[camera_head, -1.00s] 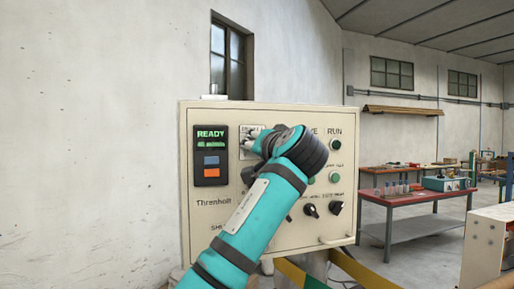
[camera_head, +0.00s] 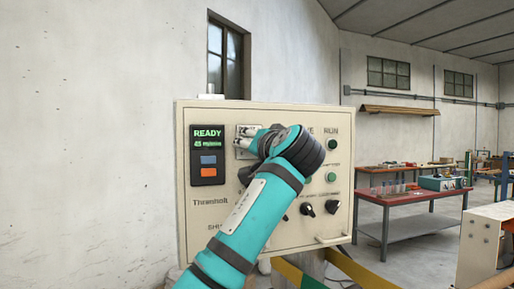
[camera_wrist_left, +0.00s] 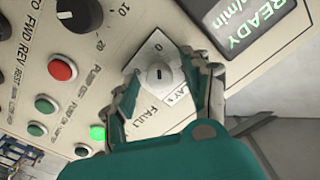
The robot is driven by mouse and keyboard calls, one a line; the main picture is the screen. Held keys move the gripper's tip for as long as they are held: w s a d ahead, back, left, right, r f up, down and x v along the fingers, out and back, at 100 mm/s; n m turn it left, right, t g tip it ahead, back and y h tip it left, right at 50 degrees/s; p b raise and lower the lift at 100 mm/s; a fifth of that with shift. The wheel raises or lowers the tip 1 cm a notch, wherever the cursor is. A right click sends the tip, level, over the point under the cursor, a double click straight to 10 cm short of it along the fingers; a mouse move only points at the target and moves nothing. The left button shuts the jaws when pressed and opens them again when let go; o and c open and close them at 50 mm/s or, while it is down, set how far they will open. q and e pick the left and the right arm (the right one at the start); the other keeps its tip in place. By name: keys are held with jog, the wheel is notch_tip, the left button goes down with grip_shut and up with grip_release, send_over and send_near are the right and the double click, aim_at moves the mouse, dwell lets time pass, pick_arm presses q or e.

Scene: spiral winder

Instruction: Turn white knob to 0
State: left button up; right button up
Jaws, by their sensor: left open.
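The control panel (camera_head: 272,222) is a cream box with a dark READY display (camera_head: 208,133). My left gripper (camera_head: 244,138) is at the light plate (camera_head: 247,129) right of the display. In the left wrist view, the white knob (camera_wrist_left: 160,76) sits on a white diamond-shaped plate (camera_wrist_left: 150,57) marked 0. A short dark line on the knob runs roughly upright in that picture. The open gripper fingers (camera_wrist_left: 163,70) stand on both sides of the knob; whether they touch it I cannot tell. In the head view the gripper hides the knob. My right gripper is out of view.
A black dial (camera_wrist_left: 78,15), a red button (camera_wrist_left: 63,67) and several green buttons are near the left gripper. Two black switches (camera_head: 319,208) sit low on the panel. A workbench (camera_head: 415,193) stands farther back at the right.

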pick_arm(q)
jog(key=v, duration=1.1)
jog(key=shift+s, duration=0.35)
jog(key=shift+d, duration=0.2)
